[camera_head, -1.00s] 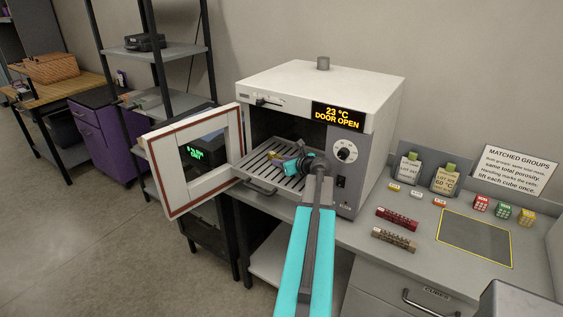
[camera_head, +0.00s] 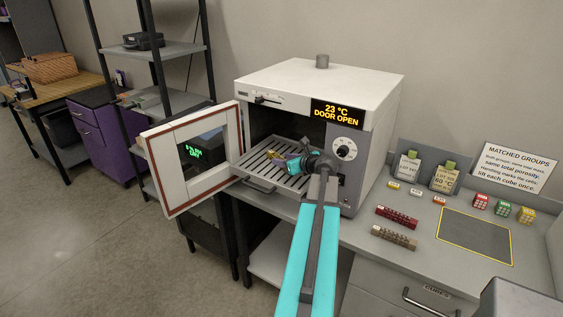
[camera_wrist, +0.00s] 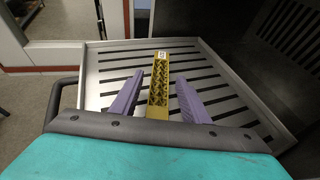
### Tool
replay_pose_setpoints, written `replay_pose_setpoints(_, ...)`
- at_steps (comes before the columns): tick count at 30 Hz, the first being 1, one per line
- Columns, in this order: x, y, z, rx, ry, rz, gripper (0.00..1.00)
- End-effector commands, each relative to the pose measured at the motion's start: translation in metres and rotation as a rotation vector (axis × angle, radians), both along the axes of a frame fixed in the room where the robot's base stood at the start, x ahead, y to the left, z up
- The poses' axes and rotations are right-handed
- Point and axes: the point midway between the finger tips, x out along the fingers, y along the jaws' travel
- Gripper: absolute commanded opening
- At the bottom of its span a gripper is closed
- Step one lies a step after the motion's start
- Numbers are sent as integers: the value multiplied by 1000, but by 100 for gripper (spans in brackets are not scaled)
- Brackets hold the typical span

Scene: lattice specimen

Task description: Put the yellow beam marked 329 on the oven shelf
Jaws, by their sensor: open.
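The yellow beam (camera_wrist: 160,82) shows in the wrist view, with a white label on its far end; the mark is too small to read. It appears to lie on the slotted oven shelf (camera_wrist: 97,92), pointing inward. My gripper (camera_wrist: 160,77) is open, its two purple fingers on either side of the beam with a gap at each side. In the head view my gripper (camera_head: 283,160) is over the shelf (camera_head: 262,172), just inside the oven mouth, with a little of the beam (camera_head: 271,155) showing beside it.
The oven (camera_head: 315,85) stands open, its door (camera_head: 155,165) swung out left. On the bench to the right lie a red beam (camera_head: 396,218) and a tan beam (camera_head: 393,238), several small cubes, label cards (camera_head: 446,180) and a yellow-edged dark mat (camera_head: 475,236).

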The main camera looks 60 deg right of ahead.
Motion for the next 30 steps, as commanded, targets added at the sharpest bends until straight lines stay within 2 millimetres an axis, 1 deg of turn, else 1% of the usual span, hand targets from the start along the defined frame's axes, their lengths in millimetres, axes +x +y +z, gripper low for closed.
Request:
replay_pose_setpoints(1, -7, 4, 1, 0, 0, -1, 42)
replay_pose_setpoints(6, -24, 11, 9, -2, 0, -1, 42)
replay_pose_setpoints(12, -38, 16, 16, -1, -1, -1, 42)
replay_pose_setpoints(30, -40, 16, 18, 0, 0, 0, 42)
